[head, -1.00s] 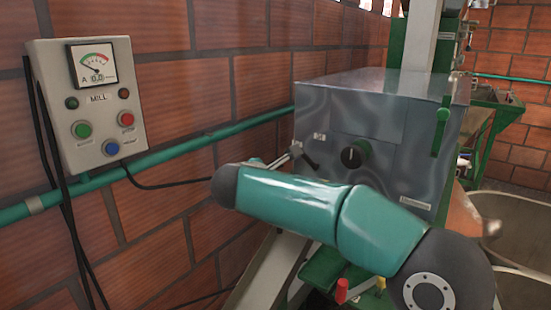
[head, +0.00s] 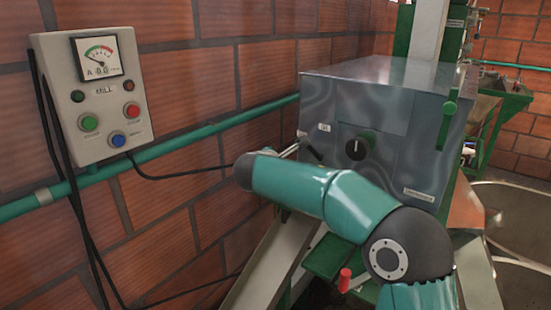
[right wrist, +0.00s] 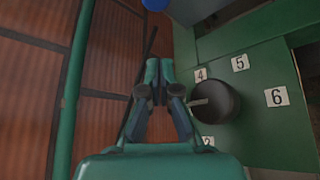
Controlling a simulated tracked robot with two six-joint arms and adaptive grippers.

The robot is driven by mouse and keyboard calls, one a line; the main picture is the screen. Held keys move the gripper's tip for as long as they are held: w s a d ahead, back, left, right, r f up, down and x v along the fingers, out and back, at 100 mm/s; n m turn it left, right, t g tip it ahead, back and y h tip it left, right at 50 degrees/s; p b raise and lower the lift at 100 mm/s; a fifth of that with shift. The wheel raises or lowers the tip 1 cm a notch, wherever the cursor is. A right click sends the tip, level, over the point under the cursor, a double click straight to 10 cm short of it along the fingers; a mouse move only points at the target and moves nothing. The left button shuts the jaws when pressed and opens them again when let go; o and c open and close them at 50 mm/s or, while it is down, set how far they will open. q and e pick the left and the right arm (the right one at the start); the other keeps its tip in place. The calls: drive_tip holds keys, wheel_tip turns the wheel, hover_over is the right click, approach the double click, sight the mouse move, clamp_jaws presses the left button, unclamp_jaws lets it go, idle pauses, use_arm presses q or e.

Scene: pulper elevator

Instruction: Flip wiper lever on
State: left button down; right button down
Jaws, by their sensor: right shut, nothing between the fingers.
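The grey metal machine box (head: 420,125) stands right of centre in the head view. A short dark lever (head: 311,154) with a light metal rod beside it sits at its left front edge; I cannot tell whether it is the wiper lever. A black dial (head: 357,147) is right of it. My right arm crosses in front and hides its gripper in the head view. In the right wrist view my right gripper (right wrist: 160,75) is shut and empty. A black round knob (right wrist: 217,101) is right of its fingers, its thin metal pin close to them; contact is unclear. My left gripper is out of view.
A control box (head: 95,95) with meter and buttons hangs on the brick wall at left. A green pipe (head: 185,145) and black cables run along the wall. A green handle (head: 448,115) is on the box's right side. Number labels mark a green panel (right wrist: 255,125).

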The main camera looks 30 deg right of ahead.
sight(311, 150)
drive_tip(key=x, duration=0.2)
drive_tip(key=p+x, duration=0.1)
drive_tip(key=shift+d+r, duration=0.2)
drive_tip(key=shift+d, duration=0.05)
drive_tip(key=s+r, duration=0.1)
drive_tip(key=s+d+r+p, duration=0.1)
drive_tip(key=shift+s+d+r, duration=0.15)
drive_tip(key=shift+r, duration=0.1)
drive_tip(key=shift+f, duration=0.1)
